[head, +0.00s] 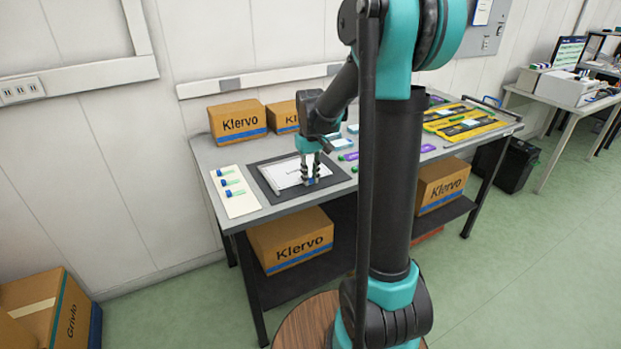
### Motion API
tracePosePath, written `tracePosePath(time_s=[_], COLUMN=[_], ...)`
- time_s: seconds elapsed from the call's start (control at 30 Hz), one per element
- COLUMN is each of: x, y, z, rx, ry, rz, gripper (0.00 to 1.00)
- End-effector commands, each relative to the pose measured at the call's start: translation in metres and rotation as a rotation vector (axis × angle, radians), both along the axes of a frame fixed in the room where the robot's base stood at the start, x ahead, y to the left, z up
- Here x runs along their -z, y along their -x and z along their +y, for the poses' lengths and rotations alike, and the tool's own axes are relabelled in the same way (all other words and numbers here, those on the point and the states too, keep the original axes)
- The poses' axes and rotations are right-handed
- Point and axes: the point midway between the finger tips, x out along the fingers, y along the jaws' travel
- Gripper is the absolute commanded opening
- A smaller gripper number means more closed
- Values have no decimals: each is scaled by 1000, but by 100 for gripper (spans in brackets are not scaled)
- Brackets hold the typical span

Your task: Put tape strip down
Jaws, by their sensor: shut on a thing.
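My gripper (310,181) points straight down over the right part of a white printed sheet or flat pack (283,177) on a dark mat (265,191). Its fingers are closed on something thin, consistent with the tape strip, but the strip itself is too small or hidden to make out. The fingertips are at or just above the white surface; I cannot tell if they touch. To the left, a pale card (241,205) bears three small blue-and-green pieces (230,182) in a column.
The grey table (208,156) has Klervo boxes (238,121) along its back left. Purple and pale blue items lie right of the mat, partly behind my arm. Yellow-and-black trays (470,128) lie at the right end. More boxes (290,240) sit on the lower shelf.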

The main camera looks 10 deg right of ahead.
Motion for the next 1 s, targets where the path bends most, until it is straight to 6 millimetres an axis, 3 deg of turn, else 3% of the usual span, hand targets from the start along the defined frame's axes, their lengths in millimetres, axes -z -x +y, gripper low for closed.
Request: tracePosePath(time_s=[0.43,0.47,0.6,1.0], x=[9,9,8,3], y=[0,0,0,0], z=[0,0,0,0], rx=[0,0,0,0], ry=[0,0,0,0], rz=[0,0,0,0], gripper=[8,20,38,39])
